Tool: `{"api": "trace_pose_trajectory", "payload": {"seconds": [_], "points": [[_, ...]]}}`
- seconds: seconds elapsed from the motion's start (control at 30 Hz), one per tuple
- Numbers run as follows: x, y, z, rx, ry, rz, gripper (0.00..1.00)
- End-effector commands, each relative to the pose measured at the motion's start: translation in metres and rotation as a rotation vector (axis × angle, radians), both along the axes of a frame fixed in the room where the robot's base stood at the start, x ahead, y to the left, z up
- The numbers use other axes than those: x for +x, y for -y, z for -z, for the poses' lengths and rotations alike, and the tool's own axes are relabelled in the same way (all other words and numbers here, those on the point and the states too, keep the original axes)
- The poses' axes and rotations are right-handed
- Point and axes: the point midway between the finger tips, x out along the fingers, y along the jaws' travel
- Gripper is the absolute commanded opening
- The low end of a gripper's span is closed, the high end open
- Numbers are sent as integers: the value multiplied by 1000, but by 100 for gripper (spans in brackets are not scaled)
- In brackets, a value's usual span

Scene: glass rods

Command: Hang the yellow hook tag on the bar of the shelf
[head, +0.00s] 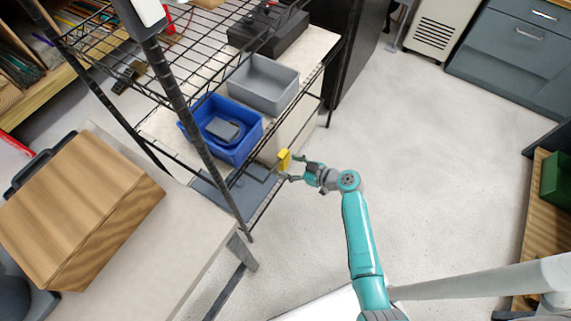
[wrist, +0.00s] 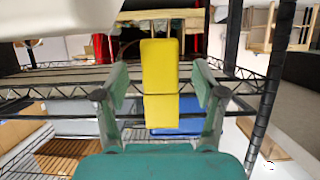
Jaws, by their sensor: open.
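The yellow hook tag (head: 284,160) is at the near edge of the black wire shelf (head: 187,108), beside my gripper. In the wrist view the tag (wrist: 160,85) stands upright between my two fingers, with a gap on each side. My gripper (head: 297,170) is open around the tag and does not visibly touch it. The shelf's wire bars (wrist: 50,77) run across behind the tag in the wrist view. I cannot tell whether its hook sits on a bar.
A blue bin (head: 240,155) with a dark item inside and a grey bin (head: 263,83) stand on the shelf. A wooden box (head: 75,215) sits on the table at the left. The floor to the right of my arm is clear.

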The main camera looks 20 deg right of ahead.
Motion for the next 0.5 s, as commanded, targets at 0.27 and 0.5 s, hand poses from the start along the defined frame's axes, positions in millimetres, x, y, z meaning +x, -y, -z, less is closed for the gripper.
{"api": "trace_pose_trajectory", "payload": {"seconds": [0.27,0.5], "points": [[-43,32,-21,-1,0,5,70],[-64,47,-32,-1,0,2,70]]}}
